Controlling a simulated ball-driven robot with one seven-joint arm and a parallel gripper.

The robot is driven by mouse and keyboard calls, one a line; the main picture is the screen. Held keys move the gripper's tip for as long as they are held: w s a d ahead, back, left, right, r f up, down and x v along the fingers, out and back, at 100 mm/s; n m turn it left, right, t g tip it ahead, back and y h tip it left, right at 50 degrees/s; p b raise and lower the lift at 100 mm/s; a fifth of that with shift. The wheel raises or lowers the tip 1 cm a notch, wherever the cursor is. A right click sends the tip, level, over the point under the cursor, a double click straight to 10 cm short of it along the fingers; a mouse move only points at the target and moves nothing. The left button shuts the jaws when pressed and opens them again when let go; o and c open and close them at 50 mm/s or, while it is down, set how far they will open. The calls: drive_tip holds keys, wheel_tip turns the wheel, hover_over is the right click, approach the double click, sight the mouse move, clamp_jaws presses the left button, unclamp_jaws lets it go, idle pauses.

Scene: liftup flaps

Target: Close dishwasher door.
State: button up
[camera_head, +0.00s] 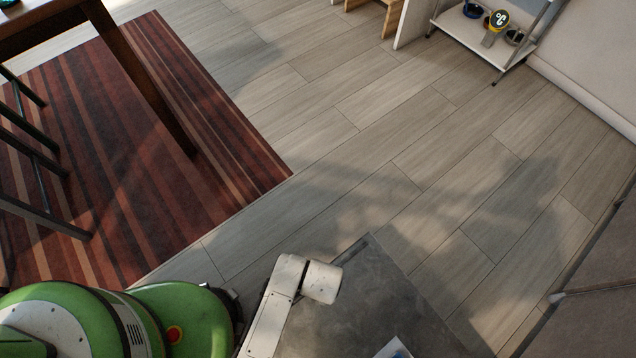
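No dishwasher door can be made out for certain. A flat grey slab (375,290) with a straight edge and a corner fills the bottom centre; I cannot tell whether it is a countertop or part of the dishwasher. A dark grey panel (600,310) with a thin bar-like line along it stands at the right edge, cut off by the frame. My white arm shows at the bottom, left of and partly over the slab. My gripper is not in view.
A striped red rug (170,150) lies at left under a dark wooden table (135,60) and a dark chair (40,160). A low white shelf (470,30) with small items stands at the top right. Wooden floor between is clear.

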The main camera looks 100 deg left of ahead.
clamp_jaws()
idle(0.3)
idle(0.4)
